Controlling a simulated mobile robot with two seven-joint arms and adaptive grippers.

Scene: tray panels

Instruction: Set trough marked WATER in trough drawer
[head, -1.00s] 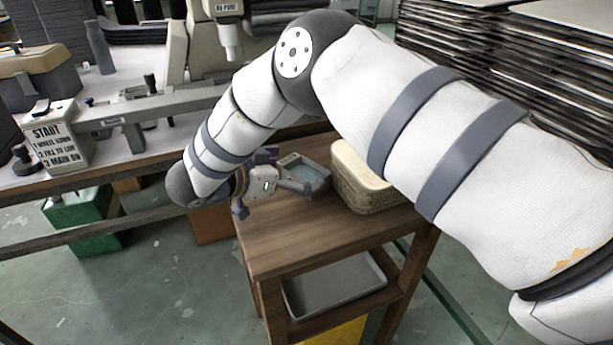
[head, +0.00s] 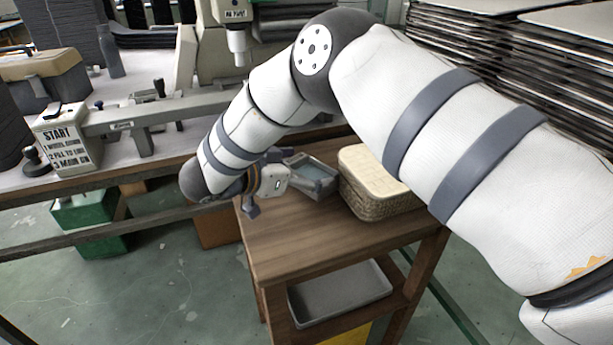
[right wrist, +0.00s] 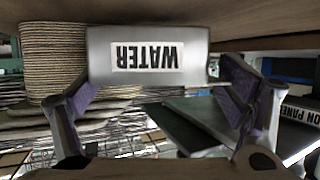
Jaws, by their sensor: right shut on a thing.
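The grey trough (head: 325,186) with a pale blue inside is at the back of the small wooden table, beside the woven basket. In the right wrist view the trough's grey end (right wrist: 105,45) carries a white WATER label, upside down in the picture. My right gripper (right wrist: 157,85) is shut on the trough, with one purple-padded finger at each side. In the head view my forearm and wrist hide part of the grip. I cannot tell whether the trough touches the tabletop. I cannot make out a trough drawer. My left gripper is out of view.
The lidded woven basket (head: 372,180) stands close right of the trough. A grey tray (head: 340,292) lies on the table's lower shelf. The front tabletop (head: 310,240) is bare. A bench with a START box (head: 66,140) is at left; stacked panels (head: 480,65) stand at back right.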

